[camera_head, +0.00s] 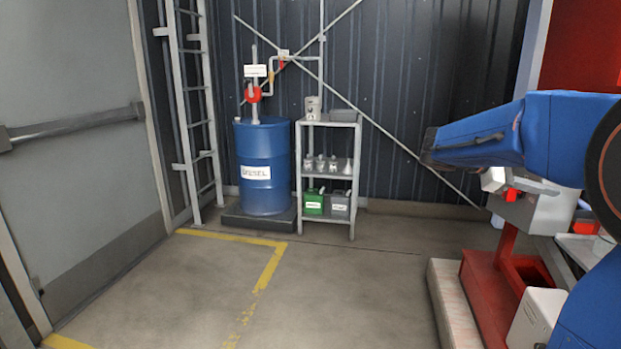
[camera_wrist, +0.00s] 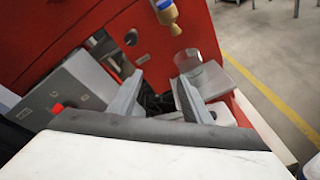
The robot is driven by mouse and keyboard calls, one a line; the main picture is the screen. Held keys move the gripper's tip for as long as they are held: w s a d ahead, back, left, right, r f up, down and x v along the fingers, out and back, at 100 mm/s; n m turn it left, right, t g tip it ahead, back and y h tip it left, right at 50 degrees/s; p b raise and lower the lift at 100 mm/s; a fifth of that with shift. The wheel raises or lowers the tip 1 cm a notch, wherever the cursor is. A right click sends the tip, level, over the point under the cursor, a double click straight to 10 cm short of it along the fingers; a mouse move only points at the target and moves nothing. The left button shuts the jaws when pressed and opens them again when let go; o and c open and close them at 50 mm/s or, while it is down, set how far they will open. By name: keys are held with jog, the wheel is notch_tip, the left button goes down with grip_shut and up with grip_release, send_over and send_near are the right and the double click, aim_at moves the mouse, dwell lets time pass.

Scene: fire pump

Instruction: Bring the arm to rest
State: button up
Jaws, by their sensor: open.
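My arm (camera_head: 510,135) is blue and reaches in from the right edge of the head view, high above the floor. Its elbow end is dark and points left. In the wrist view, my gripper (camera_wrist: 158,88) shows two grey fingers spread apart with nothing between them. Beyond the fingers are a red panel (camera_wrist: 80,30) and a dark gap. I cannot make out the gripper clearly in the head view.
A blue diesel drum (camera_head: 264,165) and grey shelf (camera_head: 329,176) stand at the back wall. The middle floor is clear.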

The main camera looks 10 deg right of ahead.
jog(key=s+a+f+m+t+y, duration=0.2)
jog(key=s+a+f+y, duration=0.3)
jog(key=a+f, duration=0.3)
jog(key=s+a+f+m+t+y, duration=0.2)
jog(key=s+a+f+t+y, duration=0.2)
jog(key=s+a+f, duration=0.4)
jog(key=s+a+f+m+t+y, duration=0.2)
jog(key=s+a+f+y, duration=0.4)
jog(key=a, duration=0.9)
notch_tip(320, 180, down, 3)
jog(key=shift+s+r+m+t, duration=0.15)
jog(key=shift+s+m+t, duration=0.25)
jog(key=shift+s+m, duration=0.3)
